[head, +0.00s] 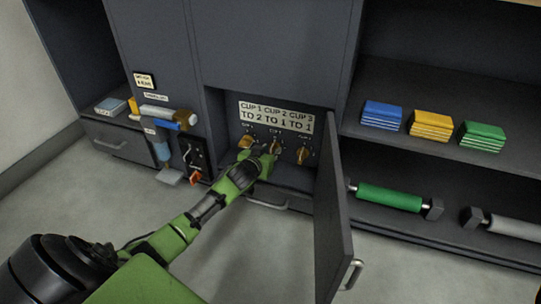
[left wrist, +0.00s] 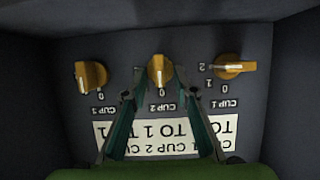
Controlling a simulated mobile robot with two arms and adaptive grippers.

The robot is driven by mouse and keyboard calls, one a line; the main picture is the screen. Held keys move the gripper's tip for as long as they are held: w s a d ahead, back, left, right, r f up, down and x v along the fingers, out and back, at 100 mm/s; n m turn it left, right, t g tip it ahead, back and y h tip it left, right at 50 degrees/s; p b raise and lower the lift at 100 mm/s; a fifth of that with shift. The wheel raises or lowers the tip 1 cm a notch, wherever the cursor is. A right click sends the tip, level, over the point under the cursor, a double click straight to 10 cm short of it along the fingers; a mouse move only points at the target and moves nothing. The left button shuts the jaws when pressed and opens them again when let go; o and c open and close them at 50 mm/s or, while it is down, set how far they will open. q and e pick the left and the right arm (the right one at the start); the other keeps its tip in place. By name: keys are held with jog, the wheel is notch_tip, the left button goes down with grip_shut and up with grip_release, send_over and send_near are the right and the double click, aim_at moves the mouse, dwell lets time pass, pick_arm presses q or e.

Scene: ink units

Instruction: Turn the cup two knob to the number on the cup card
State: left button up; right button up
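The cup card (head: 276,115) is white and reads CUP 1 TO 2, CUP 2 TO 1, CUP 3 TO 1. The cup two knob (head: 276,148) is orange, the middle of three. In the left wrist view, which shows the panel upside down, the cup two knob (left wrist: 161,71) has its white mark toward the 0. My left gripper (head: 268,158) reaches into the compartment. My right gripper is not in view.
The cup one knob (left wrist: 235,67) lies sideways, level with its 2. An open door (head: 333,215) stands right of my arm.

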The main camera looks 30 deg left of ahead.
pick_arm(q)
jog(key=shift+w+a, duration=0.1)
jog(key=shift+w, duration=0.05)
grip_shut()
